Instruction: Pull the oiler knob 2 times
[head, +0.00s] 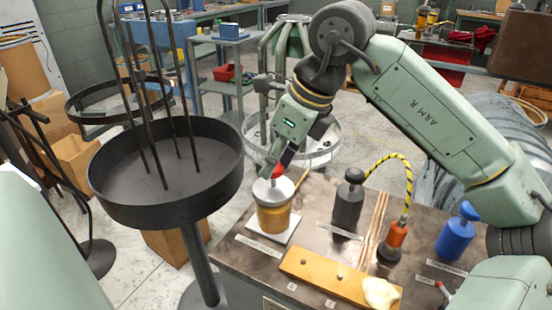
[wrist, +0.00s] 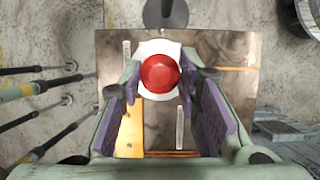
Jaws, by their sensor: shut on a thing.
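The oiler (head: 272,210) is a yellow and amber can with a grey lid, upright on a white square pad at the back left of the bench. Its red oiler knob (head: 277,171) is on top, partly hidden by my fingers. In the wrist view the round red knob (wrist: 160,70) sits between my fingertips, over the white pad. My gripper (head: 274,168) comes down from above and is shut on the knob; it also shows in the wrist view (wrist: 162,80) with a purple-padded finger on each side.
On the bench (head: 325,205) stand a black canister (head: 348,205), an orange-red one (head: 392,245) with a yellow-black hose, and a blue one (head: 455,238). A wooden strip (head: 320,275) holds a pale rag (head: 380,292). A round black tray stand (head: 120,190) with upright rods is close on the left.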

